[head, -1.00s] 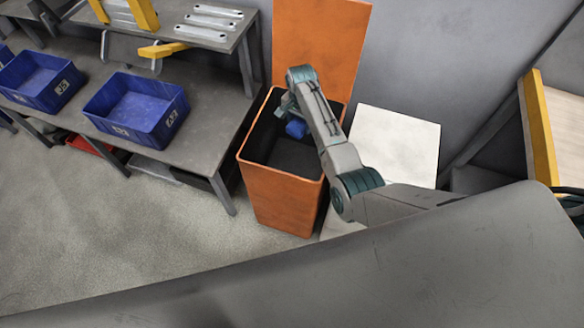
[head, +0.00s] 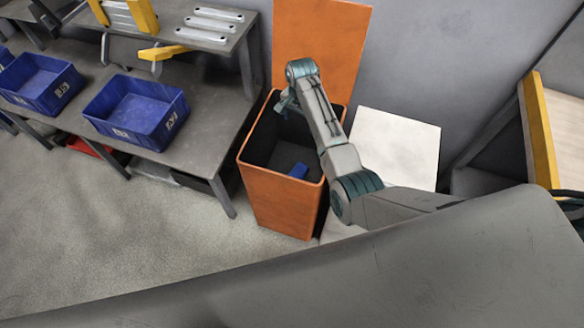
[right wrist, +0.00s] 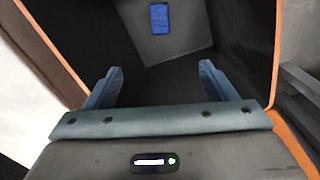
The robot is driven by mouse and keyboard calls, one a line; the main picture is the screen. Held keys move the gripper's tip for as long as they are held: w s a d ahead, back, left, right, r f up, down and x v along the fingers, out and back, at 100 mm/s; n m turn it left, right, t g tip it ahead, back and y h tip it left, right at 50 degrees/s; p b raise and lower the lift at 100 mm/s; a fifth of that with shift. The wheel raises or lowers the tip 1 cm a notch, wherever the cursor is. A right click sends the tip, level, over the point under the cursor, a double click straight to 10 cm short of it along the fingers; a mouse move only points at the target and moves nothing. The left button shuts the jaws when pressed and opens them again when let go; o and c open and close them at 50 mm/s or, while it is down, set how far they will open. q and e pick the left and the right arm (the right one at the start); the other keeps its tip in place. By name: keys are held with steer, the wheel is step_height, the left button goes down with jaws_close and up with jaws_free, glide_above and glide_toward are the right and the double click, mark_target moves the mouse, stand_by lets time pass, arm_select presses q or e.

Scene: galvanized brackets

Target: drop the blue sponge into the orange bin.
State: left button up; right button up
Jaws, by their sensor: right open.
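The blue sponge (head: 298,170) lies inside the orange bin (head: 282,202), low down toward its floor. The right wrist view also shows the sponge (right wrist: 159,18) on the bin's grey bottom, apart from my fingers. The bin's orange lid (head: 318,45) stands open at the back. My right gripper (head: 287,106) is over the bin's opening, partly hidden by my own arm. In the right wrist view its two blue fingers (right wrist: 160,86) are spread with nothing between them. My left gripper is in neither view.
A grey workbench (head: 205,165) with blue crates (head: 140,108) stands left of the bin. A white panel (head: 395,145) is right of the bin, against the grey wall. The floor (head: 110,235) at the front left is clear.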

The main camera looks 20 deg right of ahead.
step_height(320, 180, up, 8)
steer(key=shift+s+f, duration=0.1)
steer(key=shift+f, duration=0.15)
stand_by(0.5)
